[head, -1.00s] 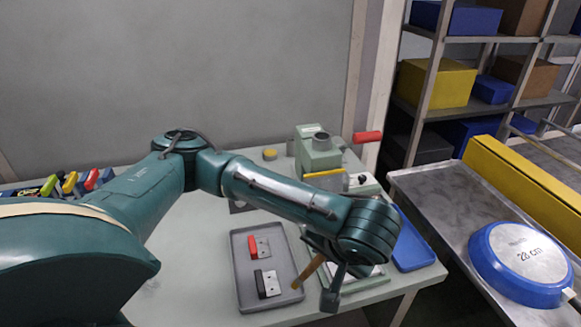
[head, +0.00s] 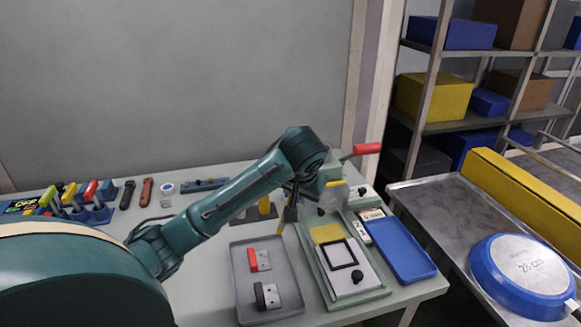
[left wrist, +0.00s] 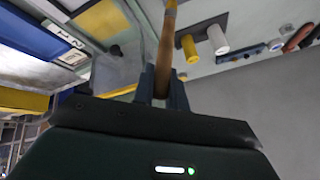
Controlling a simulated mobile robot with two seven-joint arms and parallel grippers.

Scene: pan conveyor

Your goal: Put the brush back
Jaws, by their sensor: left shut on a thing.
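My left gripper (head: 289,207) is shut on the brush, whose light wooden handle (left wrist: 167,50) stands up between the fingers in the left wrist view. In the head view a short tan piece of the brush (head: 281,228) shows just below the fingers. The bristle end cannot be made out. The gripper is above the table, left of the green press machine (head: 330,190). A dark plate with a yellow upright piece (head: 265,208) stands just left of the gripper. My right gripper is not in view.
Several tools stand in a rack at the left. A blue pan (head: 485,278) lies on the conveyor.

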